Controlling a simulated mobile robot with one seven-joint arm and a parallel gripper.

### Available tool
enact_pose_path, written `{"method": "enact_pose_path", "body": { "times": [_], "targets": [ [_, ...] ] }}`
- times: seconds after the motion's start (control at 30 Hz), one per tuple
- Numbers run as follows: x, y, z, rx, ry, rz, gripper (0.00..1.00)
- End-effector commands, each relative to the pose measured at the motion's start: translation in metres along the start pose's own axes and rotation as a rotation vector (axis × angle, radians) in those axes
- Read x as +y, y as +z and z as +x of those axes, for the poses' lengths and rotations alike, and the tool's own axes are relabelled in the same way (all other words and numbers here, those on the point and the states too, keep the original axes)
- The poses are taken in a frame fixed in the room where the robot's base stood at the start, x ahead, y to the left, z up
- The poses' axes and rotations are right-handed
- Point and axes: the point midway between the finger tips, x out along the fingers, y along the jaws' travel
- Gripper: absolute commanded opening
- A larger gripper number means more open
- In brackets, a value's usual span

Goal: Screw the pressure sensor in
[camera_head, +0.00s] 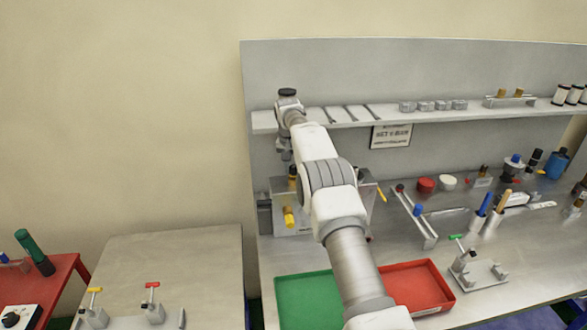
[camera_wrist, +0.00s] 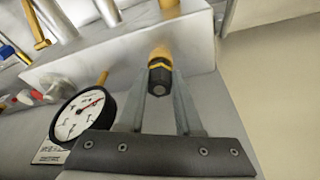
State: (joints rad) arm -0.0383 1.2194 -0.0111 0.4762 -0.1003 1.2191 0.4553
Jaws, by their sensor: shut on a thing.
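In the wrist view, my gripper (camera_wrist: 161,92) is shut on the pressure sensor (camera_wrist: 160,75), a short black cylinder with a yellow-orange band and end. The sensor's orange end meets the face of a grey metal block (camera_wrist: 110,68); how deep it sits in the block cannot be told. A round white-faced gauge (camera_wrist: 80,116) with a red needle is left of the fingers. In the head view, my gripper (camera_head: 285,153) points down just above the block (camera_head: 310,226) at the bench's left end. A yellow fitting (camera_head: 289,217) sticks out of the block's front.
A green tray (camera_head: 308,300) and a red tray (camera_head: 415,285) lie at the bench front. A rail stand (camera_head: 417,220) and a clamp fixture (camera_head: 478,272) are to the right. A shelf (camera_head: 400,116) runs behind. My arm hides part of the bench.

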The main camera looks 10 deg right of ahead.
Motion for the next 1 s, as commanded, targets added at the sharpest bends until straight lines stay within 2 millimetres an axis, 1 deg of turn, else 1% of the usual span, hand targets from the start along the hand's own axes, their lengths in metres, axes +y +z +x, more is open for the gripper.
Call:
{"method": "enact_pose_path", "body": {
  "times": [0.1,0.17,0.43,0.47,0.5,0.63,0.83,0.87,0.9,1.0],
  "targets": [
    [-0.0013,-0.0003,0.0009,0.002,0.023,0.089,0.00],
    [-0.0011,0.0000,0.0009,0.001,0.030,0.116,0.00],
    [-0.0009,-0.0002,-0.0001,0.001,0.034,0.133,0.00],
    [-0.0009,-0.0002,-0.0001,0.001,0.034,0.133,0.37],
    [-0.0009,-0.0002,0.0000,0.001,0.034,0.133,0.44],
    [-0.0010,-0.0001,0.0000,0.001,0.033,0.132,0.68],
    [-0.0011,0.0001,0.0001,0.000,0.033,0.131,0.68],
    [-0.0011,0.0002,0.0002,0.000,0.033,0.131,0.67],
    [-0.0011,0.0002,0.0003,0.000,0.033,0.131,0.59],
    [-0.0011,0.0002,0.0003,0.000,0.033,0.131,0.58]
  ]
}}
